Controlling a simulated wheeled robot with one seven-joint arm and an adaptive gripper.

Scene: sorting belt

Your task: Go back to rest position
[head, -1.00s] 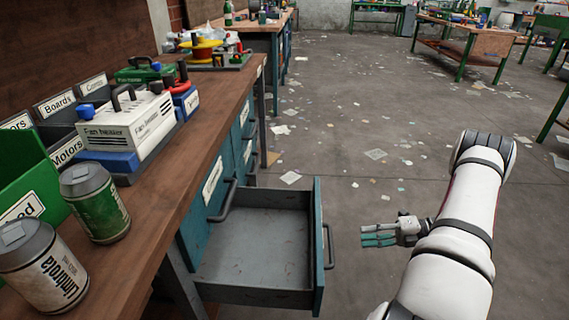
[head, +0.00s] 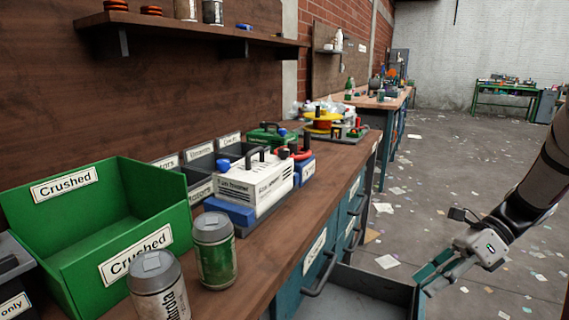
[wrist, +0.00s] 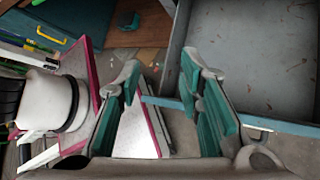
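My gripper (head: 438,272) hangs at the right of the head view, by the front edge of the open drawer. In the wrist view its two teal-padded fingers (wrist: 160,75) are spread apart with nothing between them. The open grey drawer (head: 372,300) is at the bottom right of the head view, partly cut off by the frame. Its empty-looking interior also fills the upper right of the wrist view (wrist: 262,60), beside the right finger. I cannot tell whether the fingers touch the drawer.
A shelf (head: 190,30) hangs above. The floor (head: 470,200) beyond is open, with scattered papers.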

